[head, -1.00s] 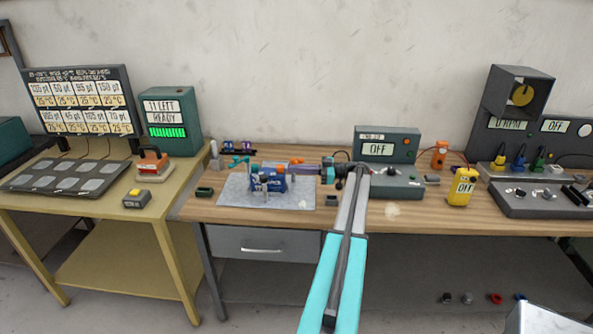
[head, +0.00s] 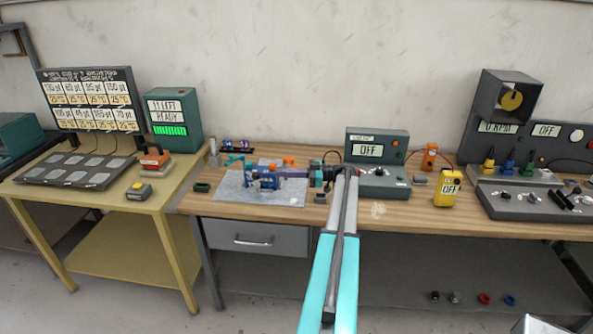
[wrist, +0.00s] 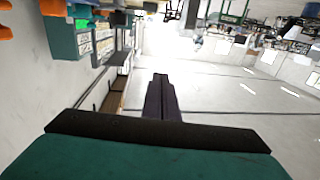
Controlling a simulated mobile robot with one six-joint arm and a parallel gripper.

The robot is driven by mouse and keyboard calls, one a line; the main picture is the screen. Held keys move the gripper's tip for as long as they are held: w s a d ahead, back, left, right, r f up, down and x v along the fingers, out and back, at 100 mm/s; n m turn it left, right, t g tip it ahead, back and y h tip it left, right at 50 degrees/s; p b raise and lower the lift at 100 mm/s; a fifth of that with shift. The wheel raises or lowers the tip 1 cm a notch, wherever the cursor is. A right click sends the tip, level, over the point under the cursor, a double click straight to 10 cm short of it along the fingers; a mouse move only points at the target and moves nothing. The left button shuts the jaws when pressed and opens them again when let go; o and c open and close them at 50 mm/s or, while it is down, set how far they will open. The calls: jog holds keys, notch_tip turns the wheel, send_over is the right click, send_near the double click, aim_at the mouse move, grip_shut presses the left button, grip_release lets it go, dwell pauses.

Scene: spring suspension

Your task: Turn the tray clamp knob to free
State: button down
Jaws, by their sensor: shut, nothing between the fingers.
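My gripper (head: 281,172) is over the workbench in the head view, its purple fingers pointing left beside a blue device (head: 262,181) on a grey mat (head: 228,188). I cannot tell whether they touch it. In the wrist view my gripper (wrist: 160,77) shows its dark fingers together and empty, with no bench surface directly between them. I cannot pick out the tray clamp knob for certain; the parts near the blue device are small and partly hidden by my gripper.
A grey-green box reading OFF (head: 378,146) stands behind my arm. A yellow unit (head: 448,188) and a grey panel with knobs (head: 530,205) are to the right. A yellow table (head: 110,203) with a dark plate (head: 75,170) stands left. Small teal and orange parts lie around the mat.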

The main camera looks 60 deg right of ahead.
jog(key=w+a+f+y+b, duration=0.15)
jog(key=w+a+f, duration=0.5)
jog(key=a, duration=0.65)
jog(key=w+a+f+y+b, duration=0.1)
jog(key=w+a+f+b, duration=0.1)
jog(key=w+a+f, duration=0.8)
jog(key=w+a+f+y+b, duration=0.15)
jog(key=w+a, duration=0.35)
jog(key=a, duration=1.1)
jog(key=a+f+m+h+b, duration=0.5)
jog(key=a+f+m+h, duration=0.45)
jog(key=a+f, duration=0.95)
jog(key=s+a+f+g+h+b, duration=0.15)
jog(key=s+f+g+h, duration=0.6)
jog(key=s+f, duration=1.25)
jog(key=s+a+n+g+y, duration=0.1)
jog(key=s+g, duration=0.5)
jog(key=s, duration=0.9)
jog(key=s+a+r+n+g+y, duration=0.1)
jog(key=s+g, duration=0.6)
jog(key=s, duration=0.9)
jog(key=a+n, duration=0.1)
jog(key=a, duration=0.1)
jog(key=shift+a+r+y, duration=0.15)
jog(key=shift+a+y, duration=0.25)
